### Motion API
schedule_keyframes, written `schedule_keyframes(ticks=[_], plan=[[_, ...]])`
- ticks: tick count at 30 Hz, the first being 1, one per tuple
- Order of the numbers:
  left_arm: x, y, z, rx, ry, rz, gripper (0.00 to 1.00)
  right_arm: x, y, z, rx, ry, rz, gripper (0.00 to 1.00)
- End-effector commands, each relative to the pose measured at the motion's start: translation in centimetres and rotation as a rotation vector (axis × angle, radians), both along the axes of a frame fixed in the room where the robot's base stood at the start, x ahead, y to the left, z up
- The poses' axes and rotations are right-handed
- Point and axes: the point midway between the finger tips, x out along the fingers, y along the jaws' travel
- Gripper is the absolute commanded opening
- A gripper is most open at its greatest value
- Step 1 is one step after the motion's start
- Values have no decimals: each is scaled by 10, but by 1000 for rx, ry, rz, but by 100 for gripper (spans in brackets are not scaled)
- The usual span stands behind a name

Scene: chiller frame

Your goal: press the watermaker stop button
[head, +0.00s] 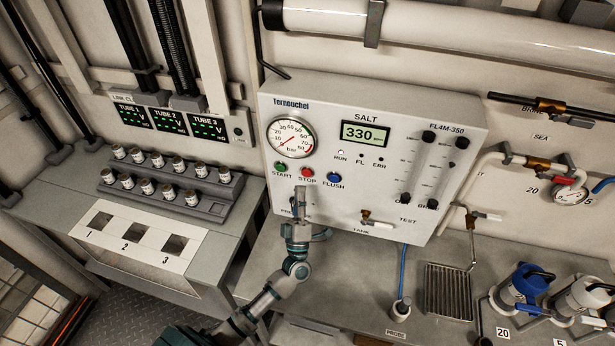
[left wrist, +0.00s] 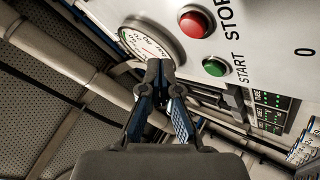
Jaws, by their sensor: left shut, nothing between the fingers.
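The red stop button (head: 307,172) is on the white watermaker panel (head: 400,105), between the green start button (head: 281,168) and the blue flush button (head: 334,178). My left gripper (head: 302,192) is shut and empty, its tips just below the stop button in the head view. In the left wrist view my shut fingertips (left wrist: 160,68) appear in front of the gauge edge, with the red stop button (left wrist: 195,22) up and to the right and the green start button (left wrist: 215,67) to the right. I see no contact with the stop button. My right gripper is not in view.
A round pressure gauge (head: 290,138) is above the buttons. A tank valve handle (head: 376,224) sticks out at the panel's lower part. A vial rack (head: 165,182) stands on the left bench. A drain grate (head: 447,290) and blue-topped housing (head: 530,283) are on the right.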

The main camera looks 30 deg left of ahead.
Motion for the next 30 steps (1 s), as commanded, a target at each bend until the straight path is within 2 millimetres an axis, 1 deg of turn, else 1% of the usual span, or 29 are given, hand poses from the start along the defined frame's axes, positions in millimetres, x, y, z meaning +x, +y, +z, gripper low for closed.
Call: schedule_keyframes(ticks=[1,4,10,30], plan=[[7,2,-2,0,-1,0,0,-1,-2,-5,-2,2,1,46],[18,4,-1,0,0,1,0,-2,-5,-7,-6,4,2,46],[30,7,0,0,0,0,0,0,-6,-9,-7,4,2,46],[32,8,0,0,0,0,0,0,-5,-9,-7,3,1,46]])
